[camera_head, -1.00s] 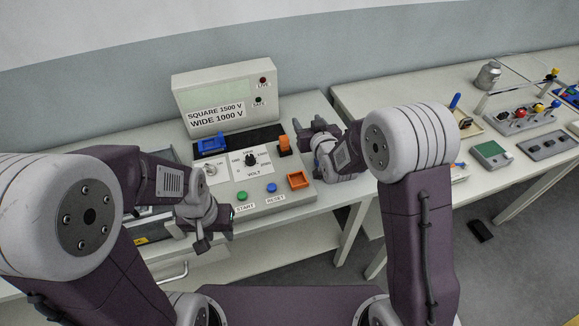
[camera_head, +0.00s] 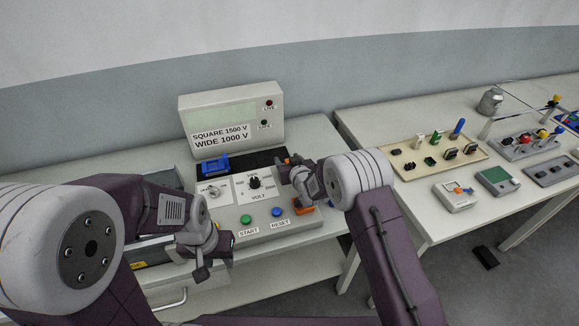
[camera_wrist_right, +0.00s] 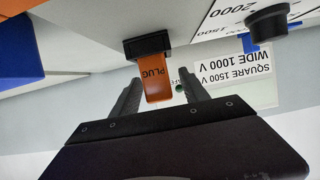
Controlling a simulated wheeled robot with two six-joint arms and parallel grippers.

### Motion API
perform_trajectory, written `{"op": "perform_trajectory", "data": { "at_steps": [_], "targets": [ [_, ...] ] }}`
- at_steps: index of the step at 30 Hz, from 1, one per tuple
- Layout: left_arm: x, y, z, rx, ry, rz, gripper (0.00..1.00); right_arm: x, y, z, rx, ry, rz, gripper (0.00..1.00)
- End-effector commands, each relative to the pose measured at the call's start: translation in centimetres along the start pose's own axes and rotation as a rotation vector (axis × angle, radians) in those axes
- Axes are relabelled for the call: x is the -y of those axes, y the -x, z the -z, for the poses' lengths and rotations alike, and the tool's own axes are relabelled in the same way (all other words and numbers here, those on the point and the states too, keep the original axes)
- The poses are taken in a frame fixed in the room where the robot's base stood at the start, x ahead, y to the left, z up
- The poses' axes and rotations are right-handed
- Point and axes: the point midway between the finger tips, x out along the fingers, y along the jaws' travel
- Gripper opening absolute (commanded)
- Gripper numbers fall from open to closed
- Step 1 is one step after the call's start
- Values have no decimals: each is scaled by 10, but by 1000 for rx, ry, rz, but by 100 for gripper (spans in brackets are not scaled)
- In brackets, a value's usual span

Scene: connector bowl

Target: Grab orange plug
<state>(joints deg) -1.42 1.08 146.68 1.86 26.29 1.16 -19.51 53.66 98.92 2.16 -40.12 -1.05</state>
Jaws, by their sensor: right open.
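The orange plug (camera_wrist_right: 154,82), marked PLUG, sits in a black socket and shows clearly in the right wrist view. In the head view, an orange bit of the plug (camera_head: 284,160) shows beside my right gripper, which hides most of it. My right gripper (camera_wrist_right: 162,92) is open, with one finger on each side of the plug in the right wrist view. I cannot tell whether either finger touches it. My left gripper (camera_head: 204,262) is over the panel's front left edge, and its jaw opening is unclear.
The test panel (camera_head: 262,228) carries a volt knob (camera_head: 254,182), green start and blue reset buttons and an orange square part (camera_head: 303,206). A blue block (camera_head: 214,165) is at its back left. The upright display box (camera_head: 232,118) stands behind. A tray (camera_head: 470,163) of connectors lies on the right table.

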Motion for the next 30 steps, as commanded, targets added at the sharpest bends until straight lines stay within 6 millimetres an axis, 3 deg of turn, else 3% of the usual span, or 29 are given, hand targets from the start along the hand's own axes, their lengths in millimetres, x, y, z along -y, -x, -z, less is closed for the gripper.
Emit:
{"op": "perform_trajectory", "data": {
  "at_steps": [9, 15, 24, 30],
  "targets": [
    [0, 0, 0, 0, 0, 0, 36, 0, -9, -1, 1, 0, 0, 53],
    [0, 0, 0, 0, 0, 0, 36, 0, -9, -1, 1, 0, 0, 0],
    [0, 0, 0, 0, 0, 0, 36, 0, -8, 1, 0, 0, 0, 0],
    [0, -2, 0, 0, 0, 0, 36, 0, -1, 21, -4, 0, 0, 0]
  ]
}}
